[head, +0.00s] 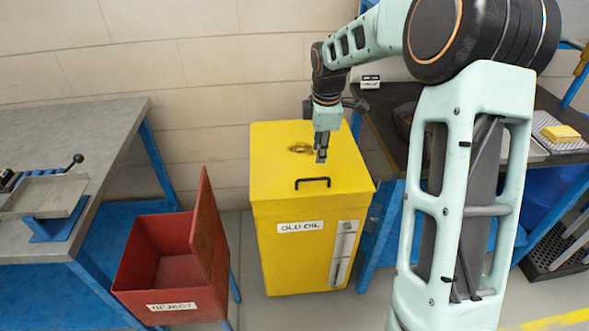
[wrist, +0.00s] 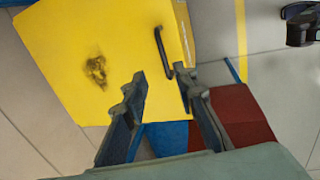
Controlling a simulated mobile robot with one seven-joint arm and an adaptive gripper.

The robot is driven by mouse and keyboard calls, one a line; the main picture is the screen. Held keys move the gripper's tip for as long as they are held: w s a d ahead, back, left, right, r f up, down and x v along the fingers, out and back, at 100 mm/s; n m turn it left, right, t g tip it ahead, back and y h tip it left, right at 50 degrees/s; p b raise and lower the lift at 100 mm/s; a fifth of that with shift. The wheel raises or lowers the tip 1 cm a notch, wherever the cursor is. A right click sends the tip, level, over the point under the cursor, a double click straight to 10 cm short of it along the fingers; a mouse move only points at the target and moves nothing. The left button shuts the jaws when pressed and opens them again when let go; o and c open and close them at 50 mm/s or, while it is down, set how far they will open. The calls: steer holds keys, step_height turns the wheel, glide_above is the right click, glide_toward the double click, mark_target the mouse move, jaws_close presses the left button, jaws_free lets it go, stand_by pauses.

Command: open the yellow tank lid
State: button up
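The yellow tank (head: 292,250), labelled "OLD OIL", stands on the floor with its yellow lid (head: 275,160) lying flat and closed. A black bar handle (head: 312,183) sits near the lid's front edge; it also shows in the wrist view (wrist: 163,50), ahead of the fingers. A dark stain (head: 301,148) marks the lid. My gripper (head: 321,158) points down above the lid, behind the handle in the head view. In the wrist view its two fingers (wrist: 158,80) are apart with nothing between them. The exact height above the lid is hard to tell.
A red bin (head: 170,292) with its lid raised stands left of the tank. A grey workbench (head: 105,125) is at far left. A dark-topped bench (head: 375,110) with a yellow item (head: 561,133) on a tray stands right. A wall is behind the tank.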

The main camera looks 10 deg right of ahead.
mark_target(315, 180)
steer(key=x, duration=0.5)
steer(key=b+x, duration=0.1)
steer(key=x, duration=0.5)
steer(key=shift+s+a+f, duration=0.1)
steer(key=shift+s, duration=0.1)
steer(key=shift+c, duration=0.3)
jaws_close()
